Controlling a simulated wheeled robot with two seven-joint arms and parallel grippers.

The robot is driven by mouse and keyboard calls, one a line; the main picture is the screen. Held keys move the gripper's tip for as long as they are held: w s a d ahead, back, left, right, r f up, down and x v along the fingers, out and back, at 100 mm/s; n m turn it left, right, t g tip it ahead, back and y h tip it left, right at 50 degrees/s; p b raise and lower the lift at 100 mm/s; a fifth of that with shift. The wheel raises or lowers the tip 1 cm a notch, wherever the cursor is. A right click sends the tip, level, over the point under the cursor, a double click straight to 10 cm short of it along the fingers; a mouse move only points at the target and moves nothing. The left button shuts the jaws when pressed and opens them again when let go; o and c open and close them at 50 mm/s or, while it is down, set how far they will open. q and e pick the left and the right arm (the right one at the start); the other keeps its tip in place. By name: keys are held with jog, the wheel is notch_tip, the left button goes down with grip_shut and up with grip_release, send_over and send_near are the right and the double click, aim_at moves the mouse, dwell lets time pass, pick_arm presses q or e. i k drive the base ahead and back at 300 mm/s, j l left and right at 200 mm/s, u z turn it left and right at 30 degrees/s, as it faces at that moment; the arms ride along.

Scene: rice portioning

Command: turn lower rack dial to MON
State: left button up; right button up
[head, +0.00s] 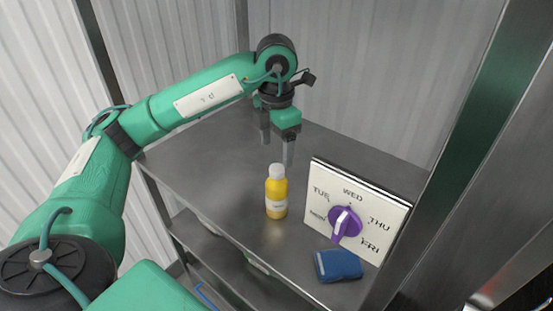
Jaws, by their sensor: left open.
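A white dial board (376,222) stands on the metal shelf at the right, tilted back. It has a purple dial (344,222) with a pale raised grip that runs nearly upright, leaning slightly right at the top. I cannot tell which end is the pointer. TUE, WED, THU and FRI are readable around it; a small label at its left is blurred. My left gripper (277,150) is open and empty, fingers pointing down, above the shelf and to the upper left of the board, apart from it. My right gripper is not in view.
A yellow bottle with a white cap (276,193) stands on the shelf (200,165) left of the board, below my left gripper. A folded blue cloth-like item (338,265) lies before the board. A metal post (445,150) rises at the right. The shelf's left part is clear.

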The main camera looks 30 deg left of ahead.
aim_at(344, 221)
jog(key=k, duration=1.5)
